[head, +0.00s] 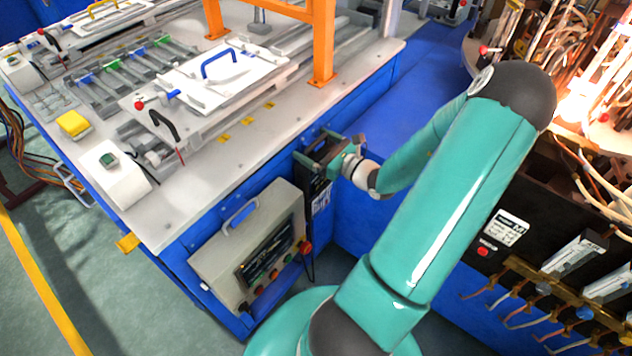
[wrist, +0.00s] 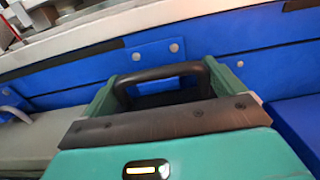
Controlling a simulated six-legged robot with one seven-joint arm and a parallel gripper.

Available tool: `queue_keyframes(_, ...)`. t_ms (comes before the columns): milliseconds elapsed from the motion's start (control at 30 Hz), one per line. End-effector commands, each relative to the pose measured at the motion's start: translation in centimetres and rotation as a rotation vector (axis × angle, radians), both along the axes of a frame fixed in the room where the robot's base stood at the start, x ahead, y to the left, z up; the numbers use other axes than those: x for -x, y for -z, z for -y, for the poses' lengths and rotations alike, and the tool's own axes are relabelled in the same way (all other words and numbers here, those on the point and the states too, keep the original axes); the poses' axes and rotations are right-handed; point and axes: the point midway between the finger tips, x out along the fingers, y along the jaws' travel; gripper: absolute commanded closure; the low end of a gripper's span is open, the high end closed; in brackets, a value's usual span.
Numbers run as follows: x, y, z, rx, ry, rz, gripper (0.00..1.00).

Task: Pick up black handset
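The black handset (head: 316,186) hangs against the blue side of the workbench in the head view, upright, with a white label low on its front. Its black loop handle (wrist: 160,73) shows in the wrist view. My gripper (head: 322,150) is at the top of the handset. In the wrist view, the green fingers of my gripper (wrist: 162,88) stand wide apart, one at each side of the handle. The handle lies between them, and I cannot tell whether the fingers touch it. The handset's lower body is hidden in the wrist view.
A grey control box (head: 250,245) with buttons and a blue handle sits left of the handset on the bench side. The bench top (head: 215,165) overhangs just above, with an orange frame (head: 322,45). A dark cabinet with cables (head: 545,235) stands at right.

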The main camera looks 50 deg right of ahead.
Motion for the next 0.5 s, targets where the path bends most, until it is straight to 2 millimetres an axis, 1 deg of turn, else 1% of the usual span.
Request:
queue_keyframes(33, 0.02, 0.01, -0.01, 0.000, 0.000, 0.000, 0.53)
queue_keyframes(100, 0.02, 0.01, -0.01, 0.001, 0.000, 0.000, 0.67)
queue_keyframes(167, 0.02, 0.01, -0.01, 0.001, 0.000, 0.000, 0.77)
queue_keyframes(500, -0.01, -0.27, 0.00, 0.003, -0.001, 0.002, 0.77)
